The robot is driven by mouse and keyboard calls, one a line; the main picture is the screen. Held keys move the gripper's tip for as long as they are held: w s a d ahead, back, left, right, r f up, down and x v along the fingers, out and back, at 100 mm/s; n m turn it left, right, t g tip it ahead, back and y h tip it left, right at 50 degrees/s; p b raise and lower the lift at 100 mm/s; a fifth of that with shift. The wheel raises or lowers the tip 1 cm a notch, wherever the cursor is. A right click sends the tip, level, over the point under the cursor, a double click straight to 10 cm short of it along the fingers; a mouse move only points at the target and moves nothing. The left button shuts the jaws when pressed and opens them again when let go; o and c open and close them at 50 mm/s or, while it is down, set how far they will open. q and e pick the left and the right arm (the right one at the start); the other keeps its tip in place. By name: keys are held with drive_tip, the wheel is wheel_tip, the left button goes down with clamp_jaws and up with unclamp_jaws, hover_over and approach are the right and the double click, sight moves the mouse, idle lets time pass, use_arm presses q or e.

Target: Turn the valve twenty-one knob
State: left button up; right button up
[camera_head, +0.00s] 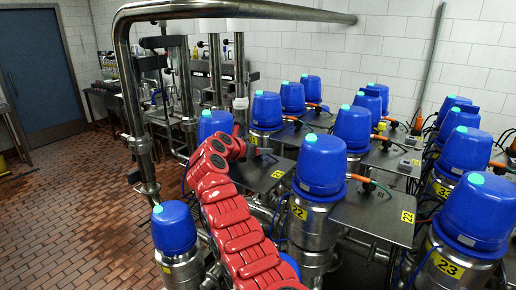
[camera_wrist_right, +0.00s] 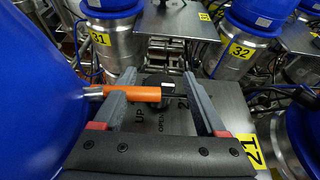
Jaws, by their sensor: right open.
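My right gripper (camera_wrist_right: 160,76) is open, with one grey finger on each side of the hub. My left gripper is out of view.
A blue valve cap (camera_wrist_right: 30,90) stands close on the left of the gripper. Valves 31 (camera_wrist_right: 110,50) and 32 (camera_wrist_right: 240,50) stand beyond. In the head view, rows of blue-capped valves (camera_head: 322,165) crowd the right. Steel pipes (camera_head: 128,75) rise on the left, beside open tiled floor (camera_head: 70,210).

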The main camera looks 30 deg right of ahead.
clamp_jaws()
